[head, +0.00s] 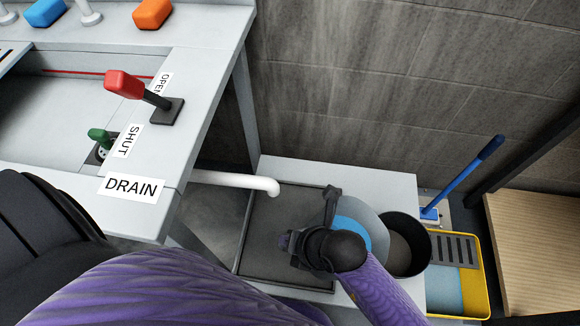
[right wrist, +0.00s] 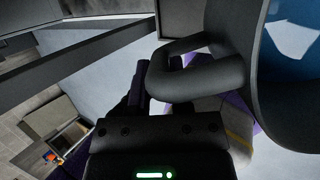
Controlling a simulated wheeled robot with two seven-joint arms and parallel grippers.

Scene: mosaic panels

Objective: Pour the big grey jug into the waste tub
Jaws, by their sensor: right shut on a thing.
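The big grey jug (head: 370,208) is above the low pale stand in the head view, with blue (head: 375,234) visible inside it. My right gripper (head: 328,222) is shut on its handle. In the right wrist view the thick dark handle (right wrist: 200,78) loops in front of the jaws, and the jug wall (right wrist: 268,110) fills the right side. A round black tub (head: 427,250), seemingly the waste tub, stands just right of the jug, brownish-grey inside. In the picture the jug overlaps its left rim. I cannot tell how far the jug is tilted. My left gripper is not visible.
A grey tray (head: 268,235) lies left of the jug under a white drain pipe (head: 235,182). A yellow-rimmed bin (head: 482,285) and a blue-handled tool (head: 470,175) are at the right. The bench (head: 210,70) carries a red lever (head: 125,84) and a green one (head: 100,137).

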